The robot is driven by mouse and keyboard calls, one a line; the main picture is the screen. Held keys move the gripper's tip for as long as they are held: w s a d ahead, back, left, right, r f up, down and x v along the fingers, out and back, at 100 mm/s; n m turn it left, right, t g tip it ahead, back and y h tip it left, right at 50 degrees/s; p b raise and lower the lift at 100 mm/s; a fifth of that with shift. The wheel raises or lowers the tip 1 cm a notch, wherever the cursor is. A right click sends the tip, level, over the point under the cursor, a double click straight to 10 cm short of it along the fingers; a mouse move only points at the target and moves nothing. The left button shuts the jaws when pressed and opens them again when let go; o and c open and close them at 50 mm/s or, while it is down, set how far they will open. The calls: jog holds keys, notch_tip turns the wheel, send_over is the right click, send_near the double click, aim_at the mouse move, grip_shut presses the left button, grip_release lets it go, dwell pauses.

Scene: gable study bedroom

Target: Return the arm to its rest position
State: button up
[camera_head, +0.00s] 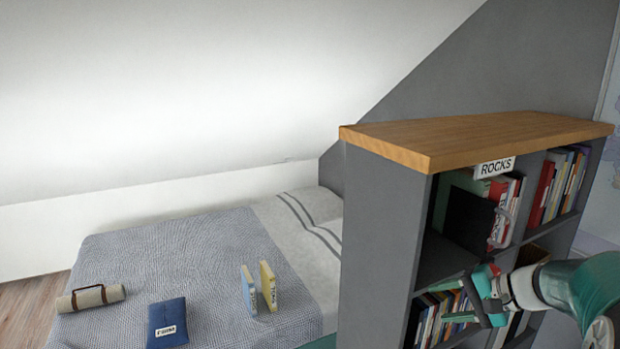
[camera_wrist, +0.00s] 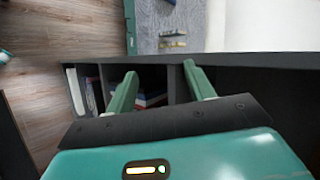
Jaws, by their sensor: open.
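My gripper (camera_head: 478,299) is at the lower right of the head view, in front of the bookshelf (camera_head: 380,235) near its lower compartments. In the wrist view my gripper (camera_wrist: 160,85) shows two green fingers spread apart with nothing held between them. The shelf's dark edge and compartments lie just beyond the fingers there. My arm reaches in from the right edge of the head view. Whether a finger touches the shelf cannot be told.
The bookshelf has a wooden top (camera_head: 480,135), a ROCKS label (camera_head: 495,167) and several books (camera_head: 565,185).

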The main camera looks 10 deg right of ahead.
jog(key=s+a+r+n+g+h, duration=0.1)
jog(key=s+a+n+h, duration=0.7)
jog(key=s+a, duration=1.1)
jog(key=shift+r+n+g, duration=0.3)
jog(key=shift+r+n, duration=0.4)
jog(key=shift+n, duration=0.2)
jog(key=shift+a, duration=0.1)
